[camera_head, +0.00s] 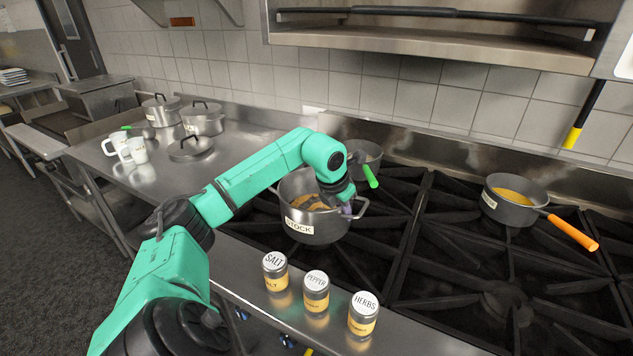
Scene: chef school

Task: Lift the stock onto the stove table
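The stock pot (313,226) is a grey metal pot with a "STOCK" label and brownish contents. It stands upright at the left edge of the black stove grates, beside the steel counter. My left gripper (346,208) is at the pot's right rim, by its right side handle. The fingers are small and partly hidden by the wrist, so I cannot tell whether they are closed on the handle. The stove table (462,228) has black grates and spreads to the right of the pot. My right gripper is not in view.
Salt (275,272), pepper (316,291) and herbs (363,314) jars stand on the front ledge. A green-handled pan (364,155) is behind the pot; an orange-handled pan (513,208) is at right. Lidded pots (203,121) and mugs (137,149) stand on the left counter. The middle grates are clear.

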